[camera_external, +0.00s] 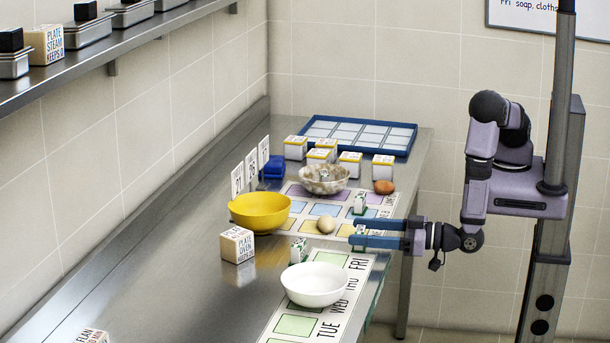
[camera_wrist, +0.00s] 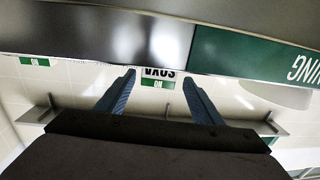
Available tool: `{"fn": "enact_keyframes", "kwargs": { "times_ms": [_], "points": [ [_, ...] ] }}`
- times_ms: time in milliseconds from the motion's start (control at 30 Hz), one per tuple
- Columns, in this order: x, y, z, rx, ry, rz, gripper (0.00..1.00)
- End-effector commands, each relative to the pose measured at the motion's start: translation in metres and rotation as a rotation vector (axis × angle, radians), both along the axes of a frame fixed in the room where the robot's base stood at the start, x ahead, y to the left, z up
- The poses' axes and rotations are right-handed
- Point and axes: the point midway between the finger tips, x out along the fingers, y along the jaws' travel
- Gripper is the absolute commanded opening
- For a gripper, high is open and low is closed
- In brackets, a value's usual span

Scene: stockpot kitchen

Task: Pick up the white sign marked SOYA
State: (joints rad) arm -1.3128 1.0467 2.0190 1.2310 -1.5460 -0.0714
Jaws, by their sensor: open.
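The white sign marked SOYA (camera_wrist: 159,73) shows upside down in the wrist view, with a green strip along it. It stands between the tips of my gripper (camera_wrist: 160,78), whose two blue fingers are apart. In the external view my gripper (camera_external: 353,231) reaches in from the right over the counter's front edge. A small white and green sign (camera_external: 360,229) shows at its fingertips and is partly hidden by them; its lettering is not readable there. I cannot tell whether the fingers touch it.
Similar small signs stand nearby (camera_external: 298,249) and behind (camera_external: 360,203). A white bowl (camera_external: 314,285), a yellow bowl (camera_external: 260,212), an egg (camera_external: 326,224) and a speckled bowl (camera_external: 324,180) stand close by. The counter's left part (camera_external: 150,270) is mostly clear.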

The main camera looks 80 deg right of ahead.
Motion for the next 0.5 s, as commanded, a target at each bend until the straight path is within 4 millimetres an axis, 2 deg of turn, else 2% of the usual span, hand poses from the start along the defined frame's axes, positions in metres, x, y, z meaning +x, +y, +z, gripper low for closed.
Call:
{"fn": "enact_keyframes", "kwargs": {
  "times_ms": [500],
  "points": [
    [0.050,0.000,-0.001,0.000,0.001,-0.001,0.61]
  ]
}}
